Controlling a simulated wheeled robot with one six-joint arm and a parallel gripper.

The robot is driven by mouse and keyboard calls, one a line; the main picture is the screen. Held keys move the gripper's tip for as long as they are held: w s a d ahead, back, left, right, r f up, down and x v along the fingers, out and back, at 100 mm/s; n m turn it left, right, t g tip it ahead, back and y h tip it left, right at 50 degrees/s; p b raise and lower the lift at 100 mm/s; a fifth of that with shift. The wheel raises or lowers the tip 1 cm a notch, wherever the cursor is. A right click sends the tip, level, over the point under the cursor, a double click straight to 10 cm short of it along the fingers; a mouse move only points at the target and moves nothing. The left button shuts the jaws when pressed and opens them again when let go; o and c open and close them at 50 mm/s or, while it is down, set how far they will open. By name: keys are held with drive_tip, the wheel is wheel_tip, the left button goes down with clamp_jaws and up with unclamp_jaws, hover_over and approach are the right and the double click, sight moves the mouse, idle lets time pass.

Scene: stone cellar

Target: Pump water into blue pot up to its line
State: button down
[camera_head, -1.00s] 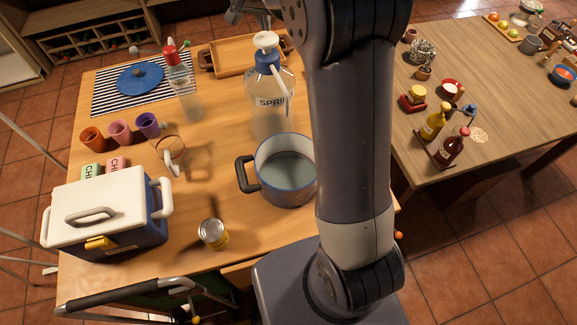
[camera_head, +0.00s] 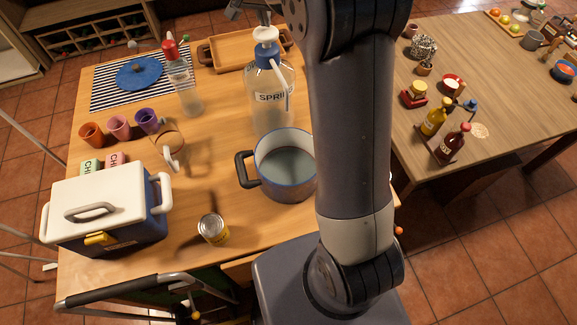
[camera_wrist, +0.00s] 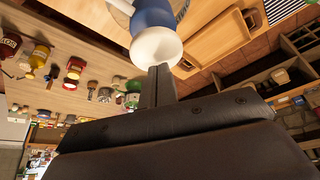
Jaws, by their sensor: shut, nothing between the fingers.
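The blue-rimmed pot (camera_head: 286,188) stands on the wooden table with water inside. A level line inside it cannot be made out. Behind it stands a clear pump bottle (camera_head: 268,100) with a "SPRI…" label, a blue collar and a white pump head (camera_head: 266,34). Its spout points down towards the pot. In the wrist view the white pump head (camera_wrist: 155,46) and blue collar are just beyond my gripper (camera_wrist: 160,72), whose fingers are shut and empty. The fingertips are at or very near the pump head; contact cannot be told. My arm hides the pot's right side.
A white-lidded cooler (camera_head: 108,205), a can (camera_head: 213,229), a glass mug (camera_head: 168,148), several cups and a red-capped bottle (camera_head: 183,80) stand to the left. A wooden tray (camera_head: 236,56) lies behind. Bare table lies in front of the pot.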

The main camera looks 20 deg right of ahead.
sight(265, 31)
drive_tip(key=shift+f+b, duration=1.15)
drive_tip(key=shift+f, duration=0.6)
drive_tip(key=shift+r+p, duration=1.5)
drive_tip(key=shift+r, duration=0.55)
drive_tip(key=shift+f, duration=0.15)
drive_tip(key=shift+f+b, duration=1.45)
drive_tip(key=shift+f, duration=0.45)
drive_tip(key=shift+r+p, duration=1.45)
drive_tip(key=shift+r, duration=0.6)
